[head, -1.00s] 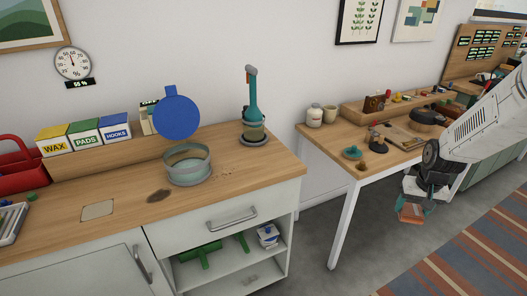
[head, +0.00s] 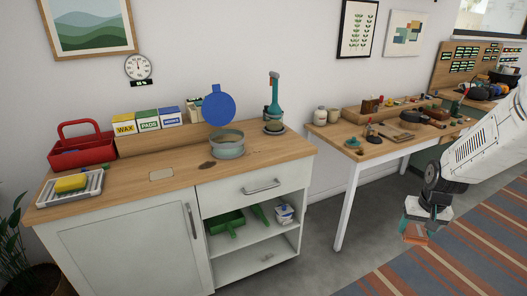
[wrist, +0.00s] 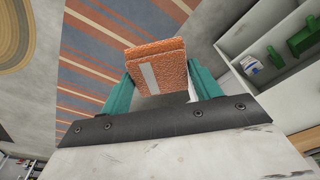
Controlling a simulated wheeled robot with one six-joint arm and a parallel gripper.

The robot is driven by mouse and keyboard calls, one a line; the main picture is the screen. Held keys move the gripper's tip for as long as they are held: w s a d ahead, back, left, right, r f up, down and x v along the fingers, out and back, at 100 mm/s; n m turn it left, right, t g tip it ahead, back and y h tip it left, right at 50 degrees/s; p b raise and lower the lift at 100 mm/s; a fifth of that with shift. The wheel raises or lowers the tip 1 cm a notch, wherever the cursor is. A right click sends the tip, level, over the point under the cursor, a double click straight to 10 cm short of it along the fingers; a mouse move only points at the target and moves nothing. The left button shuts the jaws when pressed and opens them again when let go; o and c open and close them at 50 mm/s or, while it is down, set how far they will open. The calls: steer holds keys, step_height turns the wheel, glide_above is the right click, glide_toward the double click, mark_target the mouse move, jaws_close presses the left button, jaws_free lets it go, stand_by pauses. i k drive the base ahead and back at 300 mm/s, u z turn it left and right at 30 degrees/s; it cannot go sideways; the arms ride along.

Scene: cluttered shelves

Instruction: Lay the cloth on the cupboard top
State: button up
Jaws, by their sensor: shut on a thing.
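An orange folded cloth (wrist: 165,62) with a pale grey stripe is held between the teal fingers of my gripper (wrist: 160,85) in the wrist view. In the head view the cloth (head: 414,237) hangs at the lower right, below my gripper (head: 420,224), over the floor and apart from any surface. The cupboard top (head: 126,188) is a light wood surface on a white cupboard at the left, well away from my gripper. Its front middle is mostly bare, with a beige square (head: 161,174) and a dark patch (head: 207,165).
On the top are a red caddy (head: 87,150), a tray (head: 55,198) with a yellow sponge, labelled boxes (head: 148,120), a round tin (head: 229,149), a blue disc (head: 219,108) and a teal dispenser (head: 274,100). A cluttered table (head: 374,152) stands to the right.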

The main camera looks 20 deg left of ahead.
mark_target(183, 170)
steer(key=u, duration=1.25)
